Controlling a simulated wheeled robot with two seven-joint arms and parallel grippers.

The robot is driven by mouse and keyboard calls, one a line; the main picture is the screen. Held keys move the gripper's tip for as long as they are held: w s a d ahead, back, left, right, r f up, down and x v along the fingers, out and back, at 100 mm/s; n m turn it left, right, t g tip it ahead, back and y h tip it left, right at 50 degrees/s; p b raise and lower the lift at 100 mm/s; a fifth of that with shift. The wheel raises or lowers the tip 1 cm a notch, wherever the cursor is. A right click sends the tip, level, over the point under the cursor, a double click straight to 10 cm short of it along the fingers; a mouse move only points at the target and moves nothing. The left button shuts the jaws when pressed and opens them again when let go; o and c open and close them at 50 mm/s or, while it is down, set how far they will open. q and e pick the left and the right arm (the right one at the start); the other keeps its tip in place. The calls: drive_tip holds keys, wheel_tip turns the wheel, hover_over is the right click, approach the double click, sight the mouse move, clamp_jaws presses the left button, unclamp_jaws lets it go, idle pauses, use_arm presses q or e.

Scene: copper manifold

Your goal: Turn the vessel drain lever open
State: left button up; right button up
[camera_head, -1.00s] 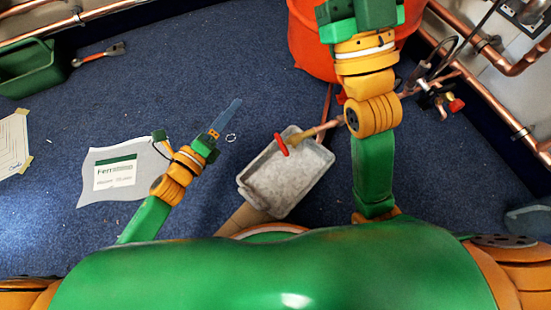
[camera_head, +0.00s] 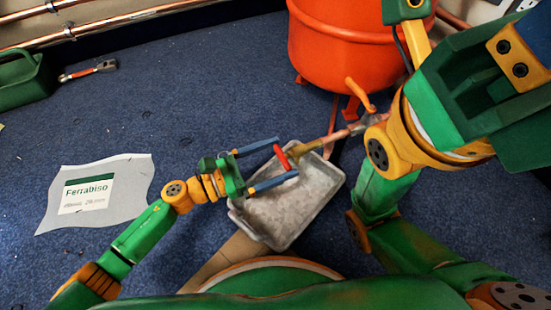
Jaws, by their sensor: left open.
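The red drain lever (camera_head: 281,157) sits at the end of a brass and copper drain pipe (camera_head: 332,136) that comes from the orange vessel (camera_head: 335,52). My left gripper (camera_head: 288,158) is open, with its two blue fingers spread on either side of the lever. I cannot tell whether either finger touches it. The lever lies over a grey tray (camera_head: 287,226) on the floor. My right gripper's body (camera_head: 485,85) is large and close at the upper right; its fingers do not show clearly.
An orange curved handle (camera_head: 361,96) stands near the pipe by the vessel's foot. A grey sheet with a label (camera_head: 127,178) lies on the blue floor at left. A green bin (camera_head: 22,82) and a red-handled tool (camera_head: 88,71) are at upper left.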

use_arm(q)
drive_tip(key=c, duration=1.1)
